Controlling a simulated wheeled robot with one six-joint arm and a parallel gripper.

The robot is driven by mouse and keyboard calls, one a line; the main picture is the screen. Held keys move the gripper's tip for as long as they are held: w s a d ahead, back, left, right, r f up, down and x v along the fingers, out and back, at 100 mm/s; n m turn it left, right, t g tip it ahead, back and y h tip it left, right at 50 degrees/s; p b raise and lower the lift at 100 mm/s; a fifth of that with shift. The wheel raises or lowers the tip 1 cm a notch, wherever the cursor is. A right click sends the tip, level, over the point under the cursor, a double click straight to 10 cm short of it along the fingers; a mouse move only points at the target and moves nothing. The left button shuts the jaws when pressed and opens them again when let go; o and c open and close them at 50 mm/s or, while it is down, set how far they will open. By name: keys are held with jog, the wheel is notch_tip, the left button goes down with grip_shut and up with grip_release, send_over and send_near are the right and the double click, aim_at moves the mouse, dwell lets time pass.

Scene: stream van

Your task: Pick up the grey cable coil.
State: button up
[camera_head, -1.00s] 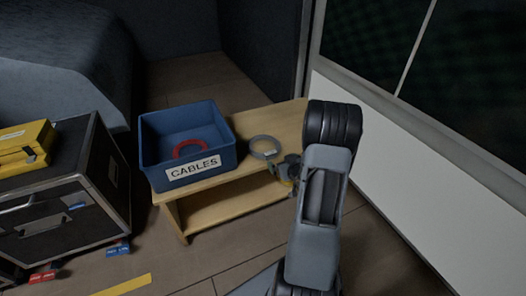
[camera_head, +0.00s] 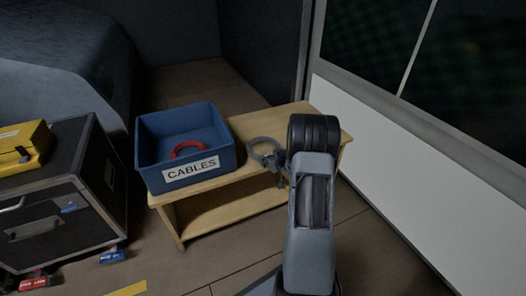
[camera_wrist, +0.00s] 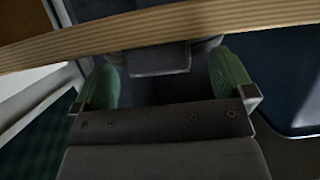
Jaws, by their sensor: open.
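The grey cable coil (camera_head: 252,147) is a ring on the wooden bench, just right of the blue bin, in the head view. My gripper (camera_head: 273,162) is low at the bench's front edge, beside the coil and partly overlapping it in the picture. I cannot tell whether they touch. In the wrist view my gripper (camera_wrist: 167,78) is open, its two green-padded fingers wide apart. I cannot make out the coil there.
The blue bin (camera_head: 153,172) labelled CABLES holds a red coil (camera_head: 187,145). The wooden bench (camera_head: 325,122) has free top at the back right; its edge (camera_wrist: 230,25) crosses the wrist view. A black case (camera_head: 95,170) with a yellow box (camera_head: 22,150) stands left. A white wall panel (camera_head: 430,165) is right.

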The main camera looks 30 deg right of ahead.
jog(key=c, duration=1.4)
